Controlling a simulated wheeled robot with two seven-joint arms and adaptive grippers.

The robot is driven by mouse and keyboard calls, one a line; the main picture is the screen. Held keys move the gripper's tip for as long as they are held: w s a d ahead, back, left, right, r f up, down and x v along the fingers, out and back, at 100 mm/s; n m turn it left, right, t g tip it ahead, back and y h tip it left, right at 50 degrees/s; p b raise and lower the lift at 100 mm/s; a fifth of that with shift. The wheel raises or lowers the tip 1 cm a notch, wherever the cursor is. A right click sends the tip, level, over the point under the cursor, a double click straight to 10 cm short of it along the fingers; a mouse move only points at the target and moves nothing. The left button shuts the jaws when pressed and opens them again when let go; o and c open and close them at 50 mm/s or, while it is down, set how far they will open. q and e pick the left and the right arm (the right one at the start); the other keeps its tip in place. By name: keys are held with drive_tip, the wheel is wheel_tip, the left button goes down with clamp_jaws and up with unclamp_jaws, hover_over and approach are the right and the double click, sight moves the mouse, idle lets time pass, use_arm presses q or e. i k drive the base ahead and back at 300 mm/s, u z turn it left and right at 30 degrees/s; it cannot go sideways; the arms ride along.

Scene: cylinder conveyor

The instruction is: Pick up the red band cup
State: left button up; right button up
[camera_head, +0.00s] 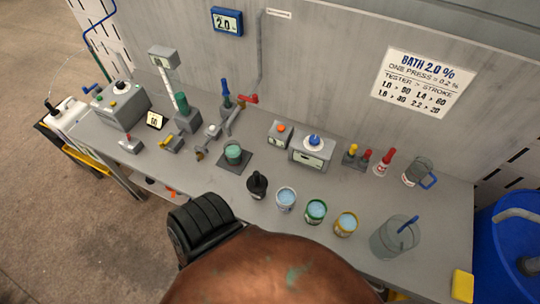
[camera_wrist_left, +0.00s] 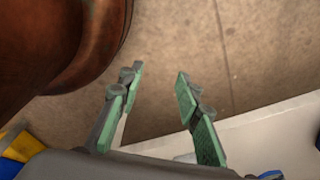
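I cannot make out a cup with a red band in either view. In the head view a row of cups with blue contents stands on the grey bench (camera_head: 432,200): a pale-banded cup (camera_head: 286,199), a green-banded cup (camera_head: 315,211) and a yellow-banded cup (camera_head: 345,224). My brown arm hides the bench's front middle. My left gripper (camera_wrist_left: 158,92) shows in the left wrist view with its green-padded fingers apart and nothing between them, above bare floor. I cannot pick out its fingers in the head view. My right gripper is not in view.
A black bottle (camera_head: 257,186) stands left of the cups. A clear jug (camera_head: 394,238) with a blue handle stands right of them, near a yellow block (camera_head: 462,286). A small vessel (camera_head: 233,152) sits on a dark pad. A blue bin (camera_head: 510,245) is at far right.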

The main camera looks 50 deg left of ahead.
sight(232, 151)
drive_tip(key=u, duration=2.25)
